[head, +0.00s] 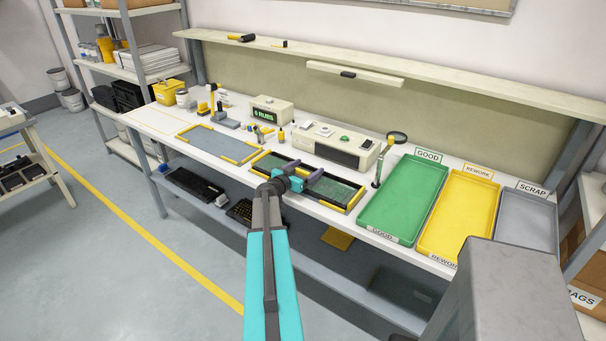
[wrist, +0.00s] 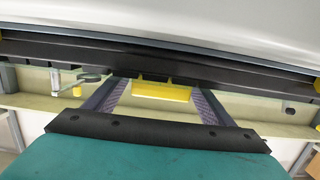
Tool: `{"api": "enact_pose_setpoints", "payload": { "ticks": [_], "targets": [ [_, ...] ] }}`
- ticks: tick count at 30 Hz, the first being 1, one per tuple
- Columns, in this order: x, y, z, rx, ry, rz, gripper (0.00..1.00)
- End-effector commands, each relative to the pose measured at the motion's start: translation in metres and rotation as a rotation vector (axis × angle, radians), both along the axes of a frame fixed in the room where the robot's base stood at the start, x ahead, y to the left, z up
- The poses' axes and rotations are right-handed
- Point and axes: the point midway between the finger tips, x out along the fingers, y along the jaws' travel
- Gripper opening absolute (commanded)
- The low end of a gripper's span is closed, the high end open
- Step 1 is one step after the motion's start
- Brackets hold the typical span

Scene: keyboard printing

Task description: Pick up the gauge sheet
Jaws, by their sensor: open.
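I cannot tell for sure which thing is the gauge sheet. In the head view my gripper (head: 304,175) is over a dark-framed bed (head: 349,206) with dark green panels, at the bench's front middle. In the wrist view my gripper (wrist: 155,88) is open, its two purple-grey fingers spread. A yellow block or tab (wrist: 160,91) shows between the fingers, with gaps on both sides, against a long dark bar (wrist: 60,50). Whether this tab belongs to the sheet cannot be told. My arm and gripper hide part of the bed in the head view.
A yellow-edged grey-blue mat (head: 211,142) lies left of the bed. Green GOOD (head: 402,195), yellow REWORK (head: 459,212) and grey SCRAP (head: 527,218) trays are at right. A beige machine (head: 345,146) and a magnifier (head: 397,137) stand behind. A yellow piece (head: 338,238) is below the bench.

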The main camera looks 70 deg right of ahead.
Motion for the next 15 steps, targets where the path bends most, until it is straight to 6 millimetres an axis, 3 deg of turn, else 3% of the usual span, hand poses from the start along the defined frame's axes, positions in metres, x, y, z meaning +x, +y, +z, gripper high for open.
{"api": "enact_pose_setpoints", "payload": {
  "ticks": [15],
  "targets": [
    [-0.0028, -0.0093, -0.0022, 0.0, 0.0, 0.0, 0.77]
  ]
}}
